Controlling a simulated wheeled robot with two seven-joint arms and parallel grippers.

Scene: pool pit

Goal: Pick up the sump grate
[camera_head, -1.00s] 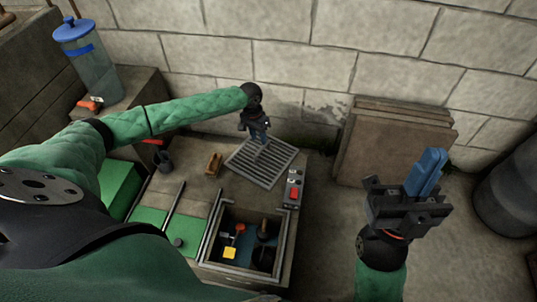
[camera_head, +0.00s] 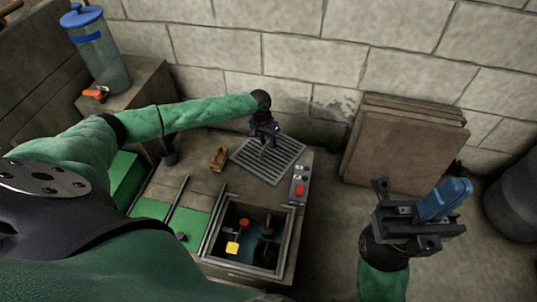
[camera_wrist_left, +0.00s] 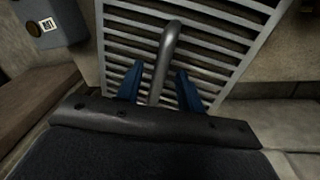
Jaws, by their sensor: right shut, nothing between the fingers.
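The sump grate (camera_head: 283,163) is a grey slatted panel lying on the stone block's top, close to the wall. In the left wrist view its slats (camera_wrist_left: 215,45) fill the upper middle, and its bent metal handle (camera_wrist_left: 167,50) rises toward me. My left gripper (camera_head: 266,138) is over the grate. Its two blue fingers (camera_wrist_left: 160,88) stand on either side of the handle with gaps showing, so it is open and not closed on it. My right gripper (camera_head: 445,199) is shut and empty, held out at the right, away from the grate.
A switch box with a red button (camera_head: 299,188) sits right of the grate. A brown wooden-looking item (camera_head: 219,158) lies to its left. An open pit (camera_head: 210,243) with colored items is in front. Boards (camera_head: 400,145) lean on the wall; a blue-lidded canister (camera_head: 103,60) stands at left.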

